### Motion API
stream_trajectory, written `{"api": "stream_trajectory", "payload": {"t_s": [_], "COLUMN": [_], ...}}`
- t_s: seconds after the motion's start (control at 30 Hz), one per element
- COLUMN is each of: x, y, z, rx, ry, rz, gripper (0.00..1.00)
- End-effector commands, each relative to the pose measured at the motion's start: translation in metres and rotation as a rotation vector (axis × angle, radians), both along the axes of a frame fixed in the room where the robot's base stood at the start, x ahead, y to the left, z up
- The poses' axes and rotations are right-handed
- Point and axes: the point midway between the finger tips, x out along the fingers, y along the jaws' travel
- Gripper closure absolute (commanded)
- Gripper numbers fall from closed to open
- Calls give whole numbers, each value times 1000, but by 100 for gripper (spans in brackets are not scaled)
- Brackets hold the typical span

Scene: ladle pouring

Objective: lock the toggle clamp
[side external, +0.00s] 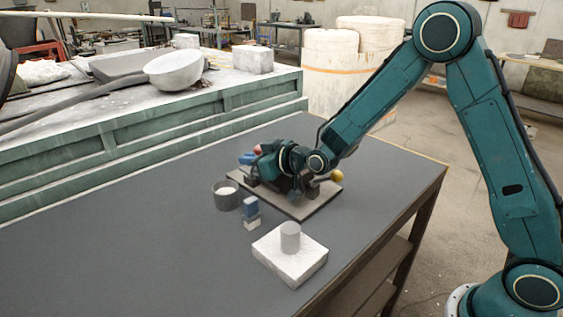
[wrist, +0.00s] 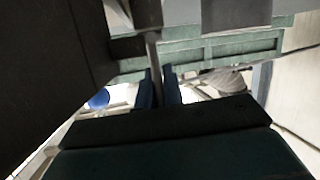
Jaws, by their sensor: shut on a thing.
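The toggle clamp stands on a flat grey-brown base board (side external: 310,209) on the table, mostly hidden behind my wrist in the side view. My gripper (side external: 296,192) is down low over this board. In the wrist view my two dark blue fingers (wrist: 158,78) are close together, with a narrow grey bar (wrist: 153,52) running between them. They are shut on this bar, which looks like the clamp's handle. Its lower end and the clamp's tip are hidden, so I cannot tell the clamp's state.
A yellow knob (side external: 336,175), a red piece (side external: 257,149) and a blue piece (side external: 247,159) show around the board. A grey cup (side external: 227,197), a blue-and-white block (side external: 251,209) and a white block (side external: 290,262) bearing a grey cylinder (side external: 290,236) stand nearby. The table's left is clear.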

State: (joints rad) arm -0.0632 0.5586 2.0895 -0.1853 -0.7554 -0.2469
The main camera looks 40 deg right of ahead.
Motion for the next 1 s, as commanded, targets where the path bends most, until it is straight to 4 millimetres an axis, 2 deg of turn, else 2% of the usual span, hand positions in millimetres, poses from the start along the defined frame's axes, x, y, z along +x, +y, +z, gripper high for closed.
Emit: {"api": "stream_trajectory", "payload": {"t_s": [0.03, 0.13, 0.17, 0.2, 0.23, 0.27, 0.67, 1.0], "x": [1, 1, 1, 1, 1, 1, -2, -26], "y": [-3, -3, -3, -3, -3, -3, -2, -7], "z": [5, 6, 6, 6, 5, 5, 3, 11], "rx": [-1, -1, -2, -3, -1, -1, -1, -1], "ry": [-13, -13, -13, -13, -13, -13, -4, -4], "rz": [-6, -6, -7, -7, -6, -5, -2, -2], "gripper": [100, 100, 86, 78, 72, 70, 70, 70]}}
